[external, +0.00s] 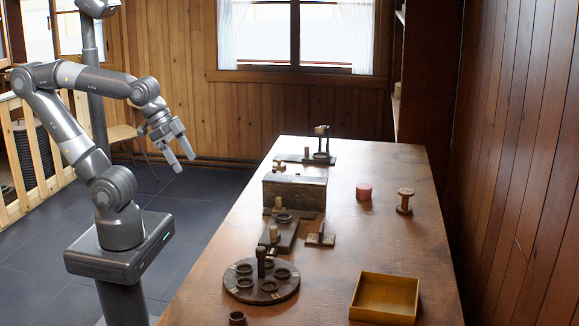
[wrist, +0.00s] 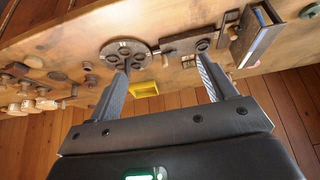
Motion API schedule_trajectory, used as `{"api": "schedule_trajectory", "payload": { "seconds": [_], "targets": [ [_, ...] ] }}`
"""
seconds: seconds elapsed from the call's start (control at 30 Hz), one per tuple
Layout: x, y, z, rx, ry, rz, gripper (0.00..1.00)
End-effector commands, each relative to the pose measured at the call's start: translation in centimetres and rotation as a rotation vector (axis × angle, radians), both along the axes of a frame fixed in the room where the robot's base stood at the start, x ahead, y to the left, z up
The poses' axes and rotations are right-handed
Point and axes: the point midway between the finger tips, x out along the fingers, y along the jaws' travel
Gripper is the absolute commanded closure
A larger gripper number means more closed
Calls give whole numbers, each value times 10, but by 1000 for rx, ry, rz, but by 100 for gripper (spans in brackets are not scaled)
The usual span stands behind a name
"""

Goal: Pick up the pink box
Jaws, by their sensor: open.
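The pink box (external: 364,192) is a small, short, round-looking pink piece standing on the wooden table, right of the middle, in the external view. I cannot make it out for certain in the wrist view. My gripper (external: 183,163) is open and empty, with its fingers pointing down and to the right. It is in the air left of the table, well apart from the pink box. Its two spread fingers also show in the wrist view (wrist: 160,66), with nothing between them that they touch.
A wooden spool (external: 405,201) stands just right of the pink box. A long dark box (external: 295,193) lies to its left. A round dark board with rings (external: 261,281) and a yellow tray (external: 385,298) are at the near end. The table middle is mostly clear.

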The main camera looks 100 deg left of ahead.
Motion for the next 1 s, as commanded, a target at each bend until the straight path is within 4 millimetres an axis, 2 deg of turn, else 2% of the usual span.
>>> {"api": "schedule_trajectory", "payload": {
  "seconds": [0.17,0.47,0.77,1.0],
  "targets": [
    [23,5,11,8,4,10,24],
    [120,37,40,36,9,39,24],
    [225,92,41,46,13,66,24],
    [303,153,19,43,11,89,24]
  ]
}}
